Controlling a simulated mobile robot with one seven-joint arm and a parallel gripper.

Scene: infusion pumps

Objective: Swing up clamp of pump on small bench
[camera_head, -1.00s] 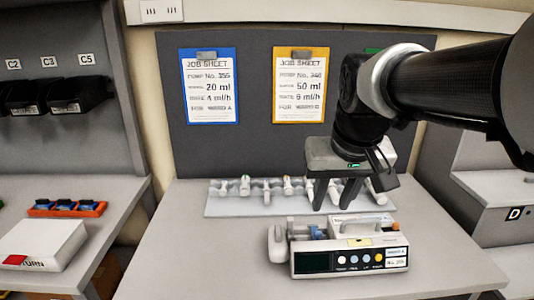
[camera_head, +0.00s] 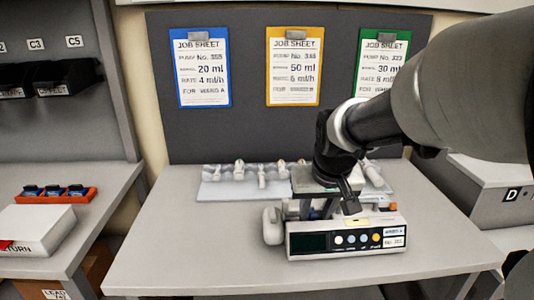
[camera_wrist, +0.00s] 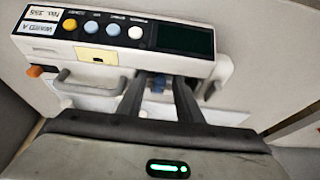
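The white pump (camera_head: 345,240) stands on the small bench (camera_head: 190,240), its dark screen and coloured buttons facing me. Its label reads No. 355 in the wrist view (camera_wrist: 110,32), where it appears upside down. My gripper (camera_head: 308,210) is low over the back left part of the pump, its fingers partly hidden behind the pump body. In the wrist view my gripper (camera_wrist: 160,82) has two dark fingers apart, reaching down behind the front panel. A small blue part (camera_wrist: 158,84), perhaps the clamp, shows between them; contact cannot be told.
A pale tray of syringes (camera_head: 230,185) lies behind the pump. Blue (camera_head: 200,70), yellow (camera_head: 293,70) and green (camera_head: 383,65) job sheets hang on the grey panel. The bench's left and front are clear. An orange rack (camera_head: 55,195) stands on the left bench.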

